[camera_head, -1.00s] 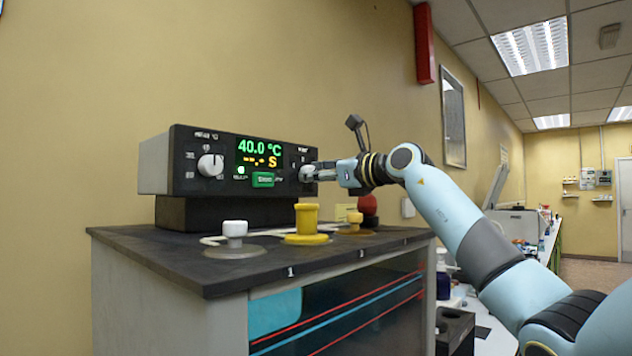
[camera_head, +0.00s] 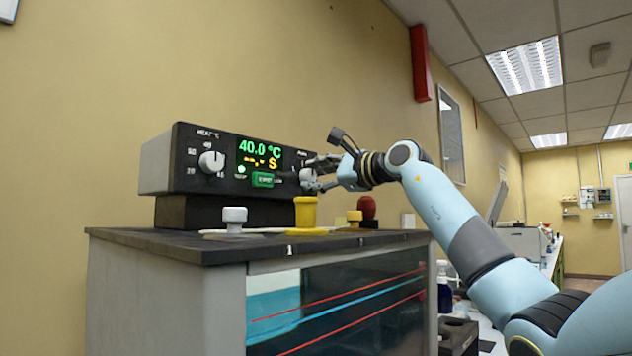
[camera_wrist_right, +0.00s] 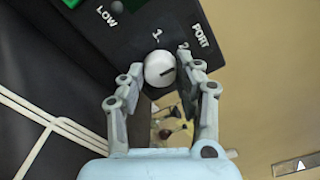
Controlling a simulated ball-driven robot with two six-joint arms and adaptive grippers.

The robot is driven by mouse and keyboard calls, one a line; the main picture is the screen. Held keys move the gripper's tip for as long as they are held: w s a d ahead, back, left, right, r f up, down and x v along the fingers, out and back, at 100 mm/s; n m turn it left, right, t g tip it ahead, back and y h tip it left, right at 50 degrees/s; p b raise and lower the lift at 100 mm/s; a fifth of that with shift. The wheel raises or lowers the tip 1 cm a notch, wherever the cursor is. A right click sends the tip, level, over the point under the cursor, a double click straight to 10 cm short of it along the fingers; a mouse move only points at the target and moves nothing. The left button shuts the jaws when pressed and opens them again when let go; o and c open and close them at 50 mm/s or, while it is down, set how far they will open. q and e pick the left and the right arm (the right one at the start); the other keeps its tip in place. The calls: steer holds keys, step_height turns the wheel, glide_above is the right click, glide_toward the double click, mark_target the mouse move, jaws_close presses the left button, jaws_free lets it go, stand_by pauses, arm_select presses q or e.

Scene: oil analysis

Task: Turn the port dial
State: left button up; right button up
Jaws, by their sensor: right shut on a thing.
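The port dial (camera_head: 307,175) is a round pale knob at the right end of the black control panel (camera_head: 222,146). My right gripper (camera_head: 311,173) is shut on the port dial, with one finger above it and one below in the head view. In the right wrist view the dial (camera_wrist_right: 159,69) sits between the fingertips of my gripper (camera_wrist_right: 160,76). A dark pointer line on its face points toward the side marked 2, near the PORT label. The left gripper is not in view.
A second pale knob (camera_head: 211,162) and a green button (camera_head: 262,180) are on the panel. Below stand a white knob (camera_head: 234,217), a yellow cup-like piece (camera_head: 306,212) and a red ball-shaped piece (camera_head: 367,207) on the dark cabinet top (camera_head: 160,244).

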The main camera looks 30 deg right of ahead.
stand_by(0.3)
steer(key=o, duration=1.1)
steer(key=shift+o, duration=0.2)
steer(key=shift+s, duration=0.1)
steer(key=v, duration=1.2)
steer(key=shift+f, duration=0.1)
